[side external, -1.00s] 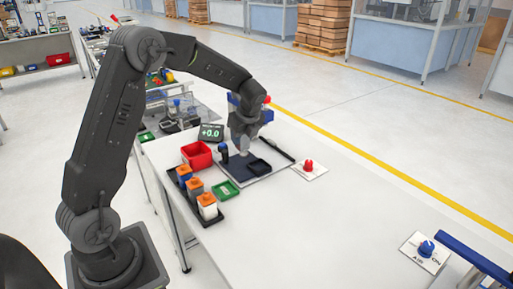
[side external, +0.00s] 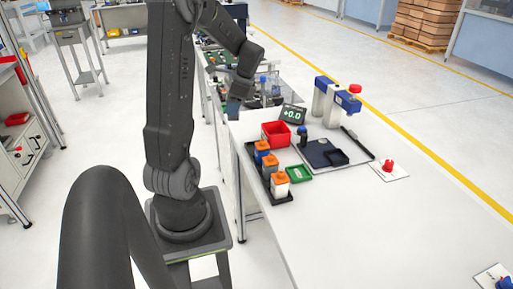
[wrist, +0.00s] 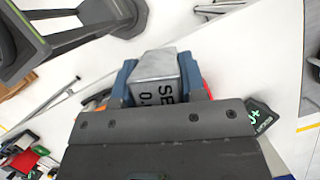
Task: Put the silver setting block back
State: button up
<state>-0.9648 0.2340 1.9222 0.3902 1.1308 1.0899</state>
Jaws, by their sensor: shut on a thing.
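The silver setting block (wrist: 156,66) is a grey metal block with dark lettering, partly readable as "SE" and "0.". In the wrist view it sits between the two blue fingers of my gripper (wrist: 157,80), which is shut on it. In the side view my gripper (side external: 234,105) points down at the left edge of the white table, left of the red bin (side external: 275,134). The block is too small to make out there. The measuring stand (side external: 330,104), grey with a blue head and red top, stands clear of my gripper. Its display (side external: 292,114) reads +0.0.
A black tray (side external: 284,198) holds several orange-topped pieces beside a green tray (side external: 299,174). A dark plate (side external: 317,150) with a black holder (side external: 338,158) lies before the stand. A red knob (side external: 388,166) is at the right.

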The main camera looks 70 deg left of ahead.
jog(key=s+n+h, duration=0.1)
jog(key=s+n, duration=0.2)
jog(key=s, duration=0.2)
jog(key=shift+n+g, duration=0.3)
jog(key=w+f, duration=0.2)
jog(key=w, duration=0.1)
jog(key=w+d+f, duration=0.1)
jog(key=w+f, duration=0.1)
jog(key=w, duration=0.2)
jog(key=w+d+f, duration=0.1)
jog(key=w+f, duration=0.2)
jog(key=w, duration=0.1)
jog(key=shift+w+d+f, duration=0.1)
jog(key=shift+w+d, duration=0.1)
jog(key=shift+d, duration=0.05)
jog(key=shift+f, duration=1.95)
jog(key=shift+f, duration=0.1)
jog(key=o, duration=1.2)
jog(key=shift+c, duration=0.2)
